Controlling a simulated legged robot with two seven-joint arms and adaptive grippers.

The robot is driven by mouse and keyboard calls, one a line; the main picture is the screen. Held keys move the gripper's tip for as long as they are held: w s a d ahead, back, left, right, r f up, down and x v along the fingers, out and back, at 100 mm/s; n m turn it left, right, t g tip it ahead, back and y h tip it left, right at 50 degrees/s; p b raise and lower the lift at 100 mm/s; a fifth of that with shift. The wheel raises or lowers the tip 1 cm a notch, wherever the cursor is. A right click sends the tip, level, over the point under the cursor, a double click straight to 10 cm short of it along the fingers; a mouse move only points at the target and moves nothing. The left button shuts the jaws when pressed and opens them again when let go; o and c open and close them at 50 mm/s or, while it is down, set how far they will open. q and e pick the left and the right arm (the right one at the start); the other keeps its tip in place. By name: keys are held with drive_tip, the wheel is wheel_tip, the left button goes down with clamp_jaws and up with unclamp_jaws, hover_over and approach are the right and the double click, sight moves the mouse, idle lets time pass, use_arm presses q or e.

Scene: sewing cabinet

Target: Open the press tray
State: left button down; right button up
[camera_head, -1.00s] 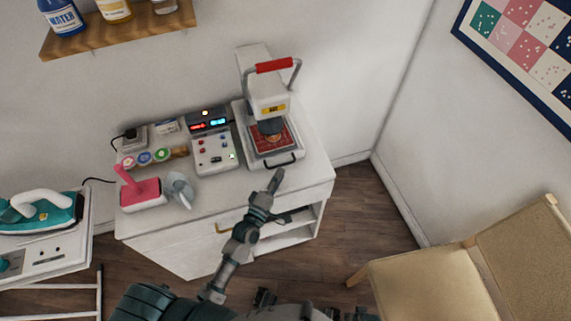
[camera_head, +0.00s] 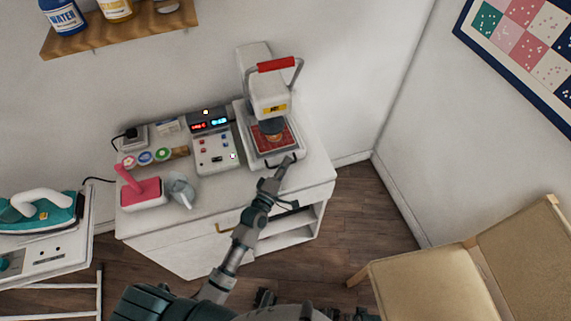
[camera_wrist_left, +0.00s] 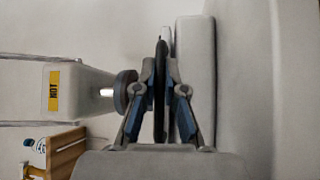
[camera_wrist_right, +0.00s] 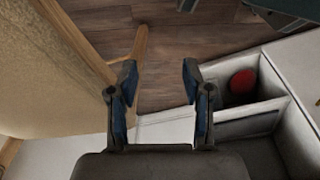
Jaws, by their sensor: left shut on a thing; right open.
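The white heat press (camera_head: 258,82) with a red-gripped lever stands at the back right of the cabinet top. Its press tray (camera_head: 248,148) lies under the round press head, with a red patterned sheet (camera_head: 290,140) on it. My left gripper (camera_head: 285,165) is at the front of the tray. In the left wrist view my left gripper (camera_wrist_left: 161,80) is shut on the dark tray handle (camera_wrist_left: 160,100), with a finger on each side. The press head (camera_wrist_left: 125,90) shows just left of it. My right gripper (camera_wrist_right: 159,70) is open and empty, away from the press.
A control box (camera_head: 213,150) with lit displays stands left of the press. A pink tool (camera_head: 143,190) and a grey jug-like item (camera_head: 181,188) lie further left on the white cabinet (camera_head: 235,195). A beige chair (camera_head: 430,275) is at the right. Floor between is clear.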

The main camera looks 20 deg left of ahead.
use_arm(q)
drive_tip(key=shift+a+f, duration=0.1)
drive_tip(key=shift+s, duration=0.15)
drive_tip(key=s+d+p, duration=0.1)
drive_tip(key=s, duration=0.1)
drive_tip(key=s+d+p, duration=0.1)
drive_tip(key=s, duration=0.1)
drive_tip(key=shift+d, duration=0.4)
drive_tip(key=s+d+p, duration=0.3)
drive_tip(key=s+d, duration=0.2)
drive_tip(key=s, duration=0.3)
drive_tip(key=shift+d+f, duration=0.15)
drive_tip(key=shift+d, duration=0.05)
use_arm(e)
drive_tip(key=s+d+f, duration=0.1)
drive_tip(key=s+f, duration=0.6)
drive_tip(key=f, duration=0.3)
drive_tip(key=shift+s+g, duration=0.3)
use_arm(q)
drive_tip(key=shift+s, duration=0.1)
drive_tip(key=c, duration=1.2)
unclamp_jaws()
drive_tip(key=shift+a, duration=0.1)
drive_tip(key=shift+c, duration=0.2)
drive_tip(key=shift+a, duration=0.15)
use_arm(e)
drive_tip(key=shift+r, duration=0.1)
drive_tip(key=shift+a, duration=0.15)
